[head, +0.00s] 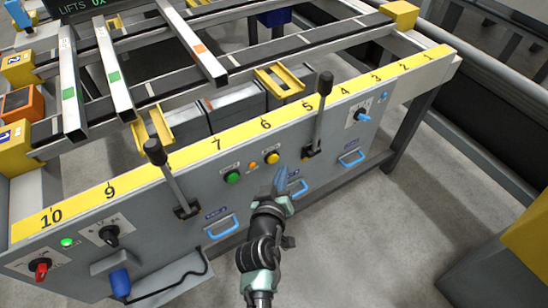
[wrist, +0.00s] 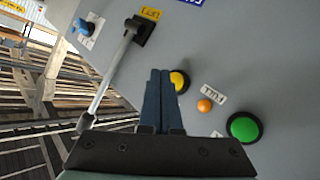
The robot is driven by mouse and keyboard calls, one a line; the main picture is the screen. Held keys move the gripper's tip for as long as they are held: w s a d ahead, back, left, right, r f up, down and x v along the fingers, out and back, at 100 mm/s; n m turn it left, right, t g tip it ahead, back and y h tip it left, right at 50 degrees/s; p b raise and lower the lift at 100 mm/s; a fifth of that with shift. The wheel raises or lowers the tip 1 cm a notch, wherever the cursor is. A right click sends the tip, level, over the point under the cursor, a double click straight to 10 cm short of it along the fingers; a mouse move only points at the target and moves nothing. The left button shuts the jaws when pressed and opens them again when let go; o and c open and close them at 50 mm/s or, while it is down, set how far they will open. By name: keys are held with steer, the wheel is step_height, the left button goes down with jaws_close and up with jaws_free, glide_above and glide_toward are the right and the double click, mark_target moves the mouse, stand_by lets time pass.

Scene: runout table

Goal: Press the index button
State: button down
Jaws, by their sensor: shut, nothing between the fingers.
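On the grey front panel (head: 335,130) is a green round button (head: 232,177), with a yellow round button (head: 272,157) to its right. Each has a small label that I cannot read, so I cannot tell which is the index button. My gripper (head: 281,177) is shut and empty, just below the yellow button in the head view. In the wrist view my closed fingers (wrist: 160,75) partly cover the yellow button (wrist: 181,79). The green button (wrist: 244,127) is clear to their right. I cannot tell whether the fingertips touch the panel.
A small orange lamp (head: 252,166) sits between the buttons. Levers stand out on the left (head: 172,180) and right (head: 319,115). Blue handles (head: 222,227) are on the panel below. A black knob (head: 109,235) and a red knob (head: 41,269) are at far left. The floor in front is clear.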

steer(key=s+d+p, duration=0.1)
steer(key=s+d, duration=0.1)
steer(key=s, duration=0.1)
steer(key=shift+s+d+p, duration=0.15)
steer(key=shift+p, duration=0.2)
stand_by(0.6)
steer(key=w+d+r+m+t, duration=0.1)
steer(key=w+r+m+t, duration=0.15)
steer(key=r, duration=1.35)
steer(key=w+r+m+t, duration=0.1)
steer(key=w+r+t, duration=0.2)
steer(key=r, duration=1.3)
steer(key=s+a+r+t+y, duration=0.1)
steer(key=s+r+t, duration=0.2)
steer(key=s+r, duration=0.55)
steer(key=s+r+t, duration=0.2)
steer(key=s+r, duration=0.2)
steer(key=r, duration=0.9)
steer(key=s+a+r+t+y, duration=0.1)
steer(key=s+r+t, duration=0.2)
steer(key=s+r, duration=0.6)
steer(key=w+r+p, duration=0.1)
steer(key=r+p, duration=0.8)
steer(key=w+r+p, duration=0.2)
steer(key=r+p, duration=0.8)
steer(key=shift+w+d+r, duration=0.15)
steer(key=shift+w+d, duration=0.1)
steer(key=shift+w, duration=0.05)
steer(key=shift+m+g, duration=0.25)
